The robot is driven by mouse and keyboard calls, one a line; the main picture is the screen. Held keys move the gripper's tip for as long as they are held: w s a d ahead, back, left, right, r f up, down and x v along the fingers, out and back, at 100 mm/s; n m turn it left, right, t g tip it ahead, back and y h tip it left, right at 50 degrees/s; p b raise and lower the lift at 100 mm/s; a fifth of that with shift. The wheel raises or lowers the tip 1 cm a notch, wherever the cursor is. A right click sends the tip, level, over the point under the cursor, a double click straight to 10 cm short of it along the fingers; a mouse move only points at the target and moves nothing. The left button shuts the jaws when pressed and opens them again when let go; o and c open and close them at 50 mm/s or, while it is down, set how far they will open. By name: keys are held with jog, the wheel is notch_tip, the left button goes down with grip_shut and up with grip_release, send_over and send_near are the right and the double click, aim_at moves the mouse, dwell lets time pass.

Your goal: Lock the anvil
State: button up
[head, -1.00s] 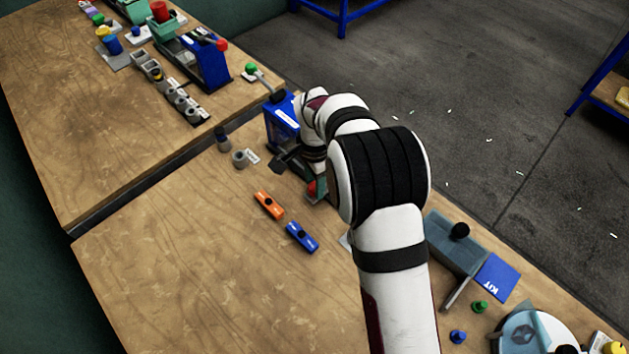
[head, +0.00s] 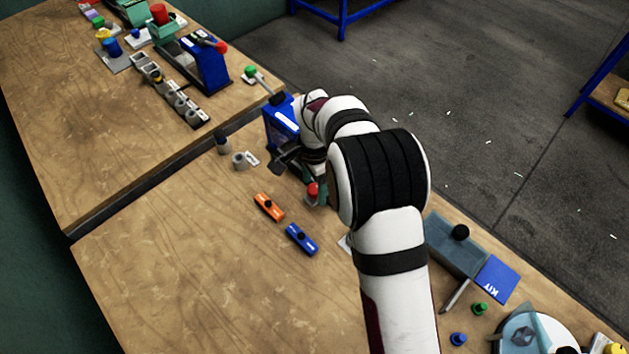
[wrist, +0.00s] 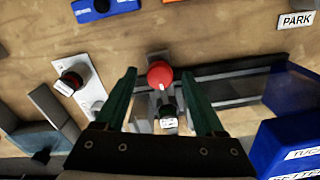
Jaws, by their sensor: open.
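The blue press (head: 282,125) stands near the back edge of the nearer table, partly hidden by my arm. A red ball knob (head: 313,189) stands at its near end. In the wrist view the red knob (wrist: 160,74) sits between my gripper's green fingertips (wrist: 158,72), with a visible gap on both sides. A small labelled part (wrist: 168,122) shows just below the knob, between the fingers. Dark rails (wrist: 235,85) run right from there to the blue press body (wrist: 285,140). My gripper is open and holds nothing. I cannot tell which part is the anvil.
Grey cylinders (head: 240,160) stand left of the press. The table's front left is clear.

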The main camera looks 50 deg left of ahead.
aim_at(314, 189)
notch_tip(314, 189, up, 16)
jog(key=shift+f, duration=0.1)
dwell(0.4)
jog(key=w+d+r+m, duration=0.1)
jog(key=d+r, duration=0.2)
jog(key=d, duration=0.8)
jog(key=w+d+r, duration=0.1)
jog(key=d+r, duration=0.2)
jog(key=d, duration=0.9)
jog(key=s+d+f+y, duration=0.1)
jog(key=s+d+f, duration=0.1)
jog(key=s+d, duration=0.5)
jog(key=s+d+f+m, duration=0.1)
jog(key=s+d+f, duration=0.1)
jog(key=s+d, duration=0.5)
jog(key=shift+s+d+f+y, duration=0.3)
jog(key=shift+s+y, duration=0.1)
jog(key=shift+s, duration=0.25)
